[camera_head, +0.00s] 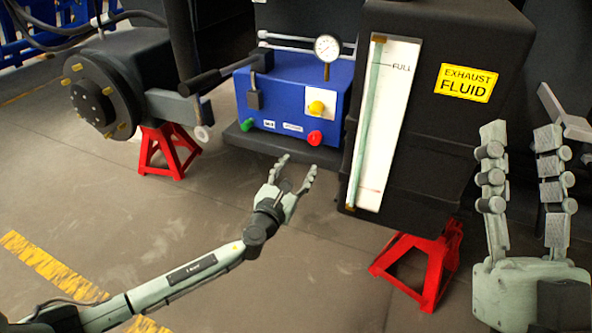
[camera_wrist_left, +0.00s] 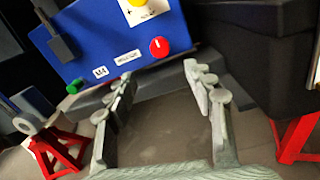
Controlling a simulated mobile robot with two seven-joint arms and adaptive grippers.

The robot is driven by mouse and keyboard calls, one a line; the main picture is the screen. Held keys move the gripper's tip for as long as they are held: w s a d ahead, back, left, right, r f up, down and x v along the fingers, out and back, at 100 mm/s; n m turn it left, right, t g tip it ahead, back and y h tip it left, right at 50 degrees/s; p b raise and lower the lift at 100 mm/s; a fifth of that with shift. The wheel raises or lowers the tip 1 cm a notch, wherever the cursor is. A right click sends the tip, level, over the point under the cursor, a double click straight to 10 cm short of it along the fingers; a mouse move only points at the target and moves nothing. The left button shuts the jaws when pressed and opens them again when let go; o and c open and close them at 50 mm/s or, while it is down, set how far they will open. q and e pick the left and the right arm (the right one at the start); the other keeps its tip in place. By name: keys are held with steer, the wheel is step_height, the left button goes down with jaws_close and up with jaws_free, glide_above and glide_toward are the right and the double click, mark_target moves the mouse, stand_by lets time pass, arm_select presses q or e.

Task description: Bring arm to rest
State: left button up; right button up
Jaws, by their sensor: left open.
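My left gripper (camera_head: 296,166) is open and empty, in the middle of the head view. Its arm reaches in from the lower left over the floor. It is in front of and a little below the blue control box (camera_head: 292,100). In the left wrist view its two fingers (camera_wrist_left: 160,90) stand wide apart with nothing between them, and the blue box (camera_wrist_left: 110,40) lies beyond the fingertips. My right gripper (camera_head: 520,135) stands at the right edge of the head view with its fingers pointing up. The fingers are apart, with nothing held between them.
The black exhaust fluid tank (camera_head: 440,130) stands right of the box. Red stands (camera_head: 420,268) and (camera_head: 165,150) hold up the chassis. A wheel hub (camera_head: 95,95) with yellow studs is at the left. A black lever (camera_head: 205,80) sticks out beside the box. The floor in front is clear.

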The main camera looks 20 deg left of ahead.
arm_select(q)
steer(key=shift+s, duration=0.3)
steer(key=shift+s, duration=0.1)
